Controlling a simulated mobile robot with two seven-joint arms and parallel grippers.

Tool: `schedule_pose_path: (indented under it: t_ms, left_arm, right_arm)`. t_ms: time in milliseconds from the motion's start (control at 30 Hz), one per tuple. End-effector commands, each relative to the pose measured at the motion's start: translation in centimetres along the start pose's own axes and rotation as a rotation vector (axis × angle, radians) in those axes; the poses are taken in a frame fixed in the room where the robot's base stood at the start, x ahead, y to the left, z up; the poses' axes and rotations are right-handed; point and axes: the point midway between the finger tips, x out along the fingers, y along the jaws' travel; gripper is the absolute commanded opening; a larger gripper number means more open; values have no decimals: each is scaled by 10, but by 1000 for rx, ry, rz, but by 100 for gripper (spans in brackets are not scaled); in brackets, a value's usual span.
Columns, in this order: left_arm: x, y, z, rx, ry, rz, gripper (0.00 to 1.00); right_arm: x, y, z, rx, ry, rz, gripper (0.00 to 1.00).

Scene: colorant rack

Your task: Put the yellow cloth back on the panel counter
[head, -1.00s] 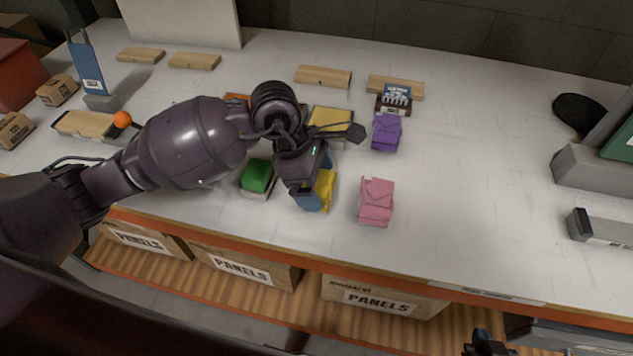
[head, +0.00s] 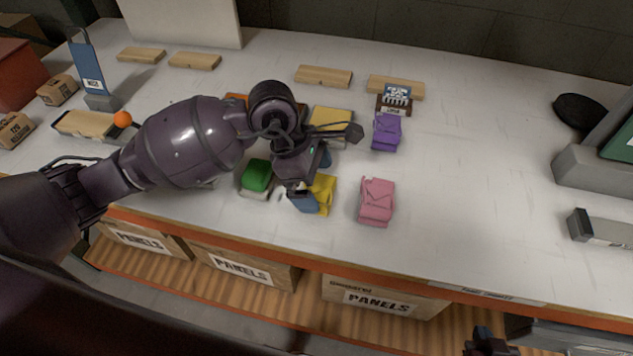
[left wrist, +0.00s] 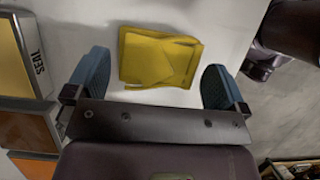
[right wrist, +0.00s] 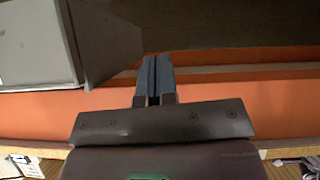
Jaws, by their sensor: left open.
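The folded yellow cloth (head: 326,190) lies on the white panel counter (head: 465,190), between the green block and the pink cloth. My left gripper (head: 313,183) is over it, and its wrist hides part of it in the head view. In the left wrist view, the yellow cloth (left wrist: 158,60) lies flat between the widely spread blue fingers, with a gap on both sides. The left gripper is open and empty. My right gripper (right wrist: 154,65) is shut and empty in front of an orange edge. It shows only partly at the bottom of the head view (head: 487,346).
A pink cloth (head: 377,202) lies just right of the yellow one, and a purple cloth (head: 387,132) lies behind it. A green block (head: 257,176) stands close on the left. Wooden blocks (head: 323,76) line the back. The counter's right middle is clear.

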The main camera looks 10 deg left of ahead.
Motion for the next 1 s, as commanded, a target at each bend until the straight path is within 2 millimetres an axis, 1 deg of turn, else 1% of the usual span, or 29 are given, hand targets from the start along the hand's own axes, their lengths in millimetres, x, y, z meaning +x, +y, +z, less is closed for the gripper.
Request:
schedule_pose_path:
  t_ms: [33, 300, 500, 600, 700, 1000]
  left_arm:
    - [-9, 1, 0, 2, 1, 4, 100]
    - [-62, 0, 0, 2, 2, 4, 100]
    - [-92, 0, 0, 0, 2, 2, 100]
    - [-101, 0, 0, 0, 1, 1, 100]
    - [-106, 0, 0, 0, 1, 0, 100]
    - [-108, 0, 0, -1, 0, 0, 100]
  right_arm:
    - [0, 0, 0, -1, -1, 0, 0]
    - [-4, 1, 8, 1, -18, 2, 0]
    - [-6, 1, 11, 2, -25, 4, 0]
    - [-6, 1, 10, 2, -22, 3, 0]
    - [-6, 1, 8, 1, -18, 3, 0]
    - [-2, 1, -2, 0, 1, 1, 0]
